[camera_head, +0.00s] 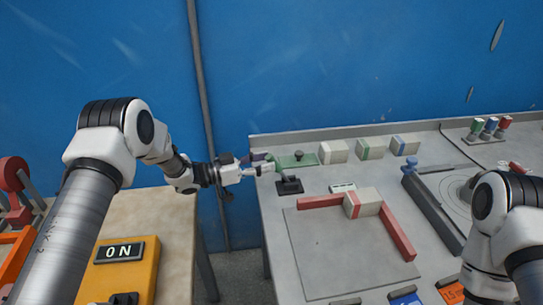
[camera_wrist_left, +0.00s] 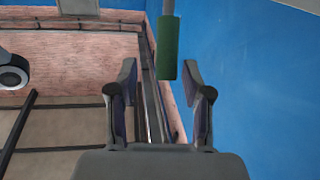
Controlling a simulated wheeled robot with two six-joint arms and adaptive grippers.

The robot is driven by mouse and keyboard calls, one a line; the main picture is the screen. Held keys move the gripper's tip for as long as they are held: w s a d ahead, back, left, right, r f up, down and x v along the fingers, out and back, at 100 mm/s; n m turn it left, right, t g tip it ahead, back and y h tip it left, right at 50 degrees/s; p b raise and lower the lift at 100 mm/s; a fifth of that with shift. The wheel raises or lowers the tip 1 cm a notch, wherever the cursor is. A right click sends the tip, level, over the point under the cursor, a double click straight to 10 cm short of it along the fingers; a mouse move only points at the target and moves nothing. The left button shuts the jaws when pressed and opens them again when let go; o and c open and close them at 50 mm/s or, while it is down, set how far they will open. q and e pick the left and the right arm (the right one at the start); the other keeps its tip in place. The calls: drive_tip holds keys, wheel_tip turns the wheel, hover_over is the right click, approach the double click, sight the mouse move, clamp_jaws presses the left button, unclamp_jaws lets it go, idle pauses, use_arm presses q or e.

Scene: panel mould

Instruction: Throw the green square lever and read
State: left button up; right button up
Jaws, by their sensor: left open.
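My left gripper (camera_head: 266,165) reaches in from the left over the back left corner of the grey table. Its fingers are open and empty in the left wrist view (camera_wrist_left: 159,80). A green handle on a grey rod (camera_wrist_left: 168,48) shows there, just beyond the fingertips and slightly right of the middle of the gap. In the head view a small lever on a dark base (camera_head: 289,186) stands close to the gripper; its upper part is partly hidden by the fingers. My right gripper is out of view.
A flat green plate (camera_head: 295,160) and several pale blocks with coloured bands (camera_head: 370,149) line the table's back edge. A red-edged frame with a pale block (camera_head: 362,203) lies on a grey panel (camera_head: 345,258). A blue wall (camera_head: 350,70) stands behind.

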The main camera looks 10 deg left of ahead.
sight(271, 160)
use_arm(q)
drive_tip(key=shift+w+d+f, duration=0.2)
drive_tip(key=shift+w+d, duration=0.3)
drive_tip(key=shift+w, duration=0.1)
drive_tip(key=shift+w+d+f, duration=0.2)
drive_tip(key=shift+w+d, duration=0.25)
drive_tip(key=shift+w, duration=0.1)
drive_tip(key=shift+s+r, duration=0.2)
drive_tip(key=shift+s, duration=0.05)
drive_tip(key=c, duration=0.6)
drive_tip(key=shift+f, duration=0.1)
clamp_jaws()
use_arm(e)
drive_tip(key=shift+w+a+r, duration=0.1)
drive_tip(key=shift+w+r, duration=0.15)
